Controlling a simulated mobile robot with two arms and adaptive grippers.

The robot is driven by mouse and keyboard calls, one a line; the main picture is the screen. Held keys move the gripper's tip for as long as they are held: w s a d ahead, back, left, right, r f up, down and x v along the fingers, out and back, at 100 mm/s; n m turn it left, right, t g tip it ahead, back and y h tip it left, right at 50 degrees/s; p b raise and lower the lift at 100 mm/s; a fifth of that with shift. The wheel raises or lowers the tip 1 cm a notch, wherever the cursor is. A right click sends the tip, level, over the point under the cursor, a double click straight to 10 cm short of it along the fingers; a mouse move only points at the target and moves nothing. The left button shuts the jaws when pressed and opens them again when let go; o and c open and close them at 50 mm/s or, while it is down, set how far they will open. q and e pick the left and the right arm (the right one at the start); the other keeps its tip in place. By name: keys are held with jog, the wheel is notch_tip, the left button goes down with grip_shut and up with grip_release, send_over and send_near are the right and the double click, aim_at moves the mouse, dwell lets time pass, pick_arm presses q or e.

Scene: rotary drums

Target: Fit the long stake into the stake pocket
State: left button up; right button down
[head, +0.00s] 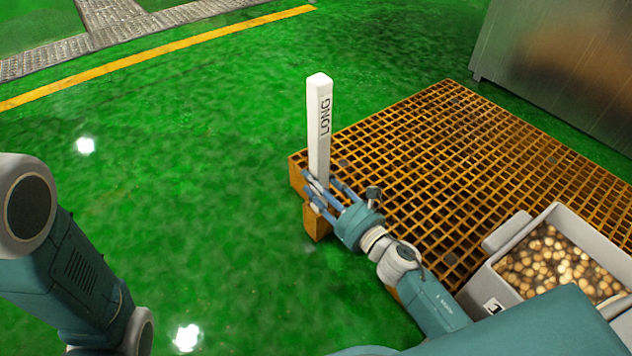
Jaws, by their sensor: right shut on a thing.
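The long stake (319,125) is a white square post marked LONG. It stands about upright at the near left corner of an orange grating platform. My right gripper (318,190) is shut around its lower part, with the fingers reaching in from the right. The stake's bottom end is hidden behind the fingers. An orange block (318,225) shows right below the gripper at the platform's corner. I cannot tell whether it is the stake pocket or whether the stake is in it. My left arm shows at the left edge, but its gripper is out of view.
The orange grating platform (440,150) fills the right side. A grey bin (560,213) of round brownish pieces stands at the lower right, near my right arm. A large metal body (560,60) is at the upper right. The green floor is open to the left.

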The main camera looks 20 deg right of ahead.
jog(key=shift+w+f, duration=0.15)
jog(key=shift+f, duration=0.5)
jog(key=c, duration=1)
grip_release()
